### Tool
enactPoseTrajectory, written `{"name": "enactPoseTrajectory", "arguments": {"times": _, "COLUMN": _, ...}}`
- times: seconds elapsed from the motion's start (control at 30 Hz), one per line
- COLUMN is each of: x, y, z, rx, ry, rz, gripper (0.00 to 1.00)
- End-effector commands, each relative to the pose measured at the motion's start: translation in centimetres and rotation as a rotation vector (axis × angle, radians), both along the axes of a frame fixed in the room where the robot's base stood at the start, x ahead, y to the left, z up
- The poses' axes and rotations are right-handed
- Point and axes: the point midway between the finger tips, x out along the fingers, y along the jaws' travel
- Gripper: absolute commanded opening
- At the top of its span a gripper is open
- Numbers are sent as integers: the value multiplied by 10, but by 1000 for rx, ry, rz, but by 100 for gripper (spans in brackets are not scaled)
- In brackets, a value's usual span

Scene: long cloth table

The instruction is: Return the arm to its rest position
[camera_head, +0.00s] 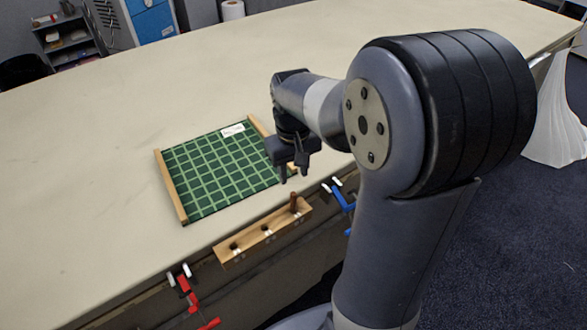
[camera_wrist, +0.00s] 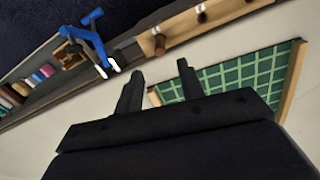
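My gripper (camera_head: 294,178) hangs over the front edge of the long table, at the right side of a green checked cloth held between wooden bars. In the wrist view my gripper (camera_wrist: 158,80) has its two dark fingers apart with nothing between them. The arm is bent, reaching out to the left from its large shoulder joint. The green cloth (camera_head: 215,172) lies on the table with a small white label on it; it also shows in the wrist view (camera_wrist: 245,78), partly hidden behind the gripper.
A wooden rail (camera_head: 250,240) with several holes and one brown peg (camera_head: 294,203) is fixed along the table's front edge. A red clamp (camera_head: 186,288) and a blue clamp (camera_head: 340,197) grip that edge. The tabletop (camera_head: 90,165) left of the cloth is clear.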

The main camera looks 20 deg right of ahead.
Motion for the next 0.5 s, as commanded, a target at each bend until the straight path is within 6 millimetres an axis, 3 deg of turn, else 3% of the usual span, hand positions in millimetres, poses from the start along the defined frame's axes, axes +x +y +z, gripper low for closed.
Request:
{"name": "enactPoseTrajectory", "arguments": {"times": 0.27, "x": 0, "y": 0, "z": -4, "rx": 0, "ry": 0, "rz": 0, "gripper": 37}}
{"name": "enactPoseTrajectory", "arguments": {"times": 0.5, "x": -1, "y": 0, "z": -37, "rx": 0, "ry": 5, "rz": 0, "gripper": 37}}
